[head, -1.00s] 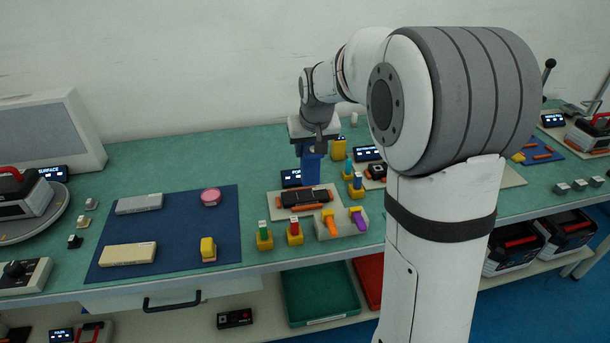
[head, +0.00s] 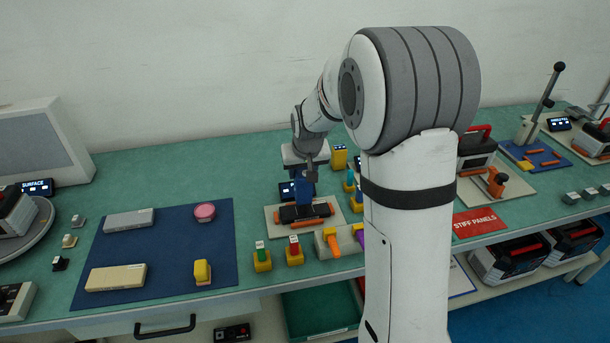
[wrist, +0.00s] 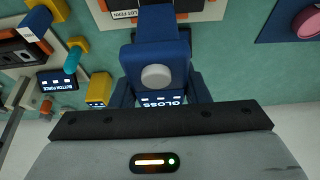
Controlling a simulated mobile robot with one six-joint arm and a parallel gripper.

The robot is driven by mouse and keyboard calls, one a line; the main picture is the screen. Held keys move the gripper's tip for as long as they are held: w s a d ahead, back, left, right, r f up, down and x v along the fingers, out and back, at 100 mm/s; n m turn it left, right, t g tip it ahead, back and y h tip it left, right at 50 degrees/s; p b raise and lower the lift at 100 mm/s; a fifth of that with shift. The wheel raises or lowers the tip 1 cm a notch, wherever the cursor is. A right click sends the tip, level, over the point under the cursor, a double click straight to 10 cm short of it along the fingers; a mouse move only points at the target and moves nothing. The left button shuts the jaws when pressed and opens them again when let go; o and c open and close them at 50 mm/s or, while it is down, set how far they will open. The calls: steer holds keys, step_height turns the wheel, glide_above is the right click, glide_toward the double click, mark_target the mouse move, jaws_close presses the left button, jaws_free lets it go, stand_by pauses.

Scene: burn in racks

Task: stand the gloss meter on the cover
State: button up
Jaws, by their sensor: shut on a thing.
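The gloss meter (head: 303,191) is a blue upright block with a grey round knob, also seen in the wrist view (wrist: 155,50). My gripper (head: 304,174) is shut on its upper part, with the fingers at its two sides in the wrist view (wrist: 160,92). The cover (head: 290,214) is a dark flat part between orange clamps on a beige plate. The meter is upright, with its lower end at the cover. I cannot tell whether it rests on the cover or hangs just above it.
A small display reading GLOSS (wrist: 162,101) stands behind the meter. Yellow holders with green (head: 261,257) and red (head: 295,252) pieces stand in front of the plate. A blue mat (head: 165,250) with several blocks lies left. Green bench is free between mat and plate.

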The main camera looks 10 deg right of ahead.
steer(key=shift+f, duration=1)
steer(key=o, duration=1.1)
steer(key=shift+s+r, duration=0.1)
steer(key=shift+r, duration=0.45)
steer(key=v, duration=1)
steer(key=shift+s+r, duration=0.1)
steer(key=shift+r, duration=0.15)
steer(key=shift+s+r, duration=0.25)
steer(key=s+f, duration=0.1)
steer(key=s, duration=0.7)
steer(key=s+g, duration=0.1)
steer(key=s, duration=0.8)
steer(key=s+f+g, duration=0.1)
steer(key=s, duration=0.7)
steer(key=shift+s+d+f, duration=0.25)
steer(key=shift+s+f, duration=0.05)
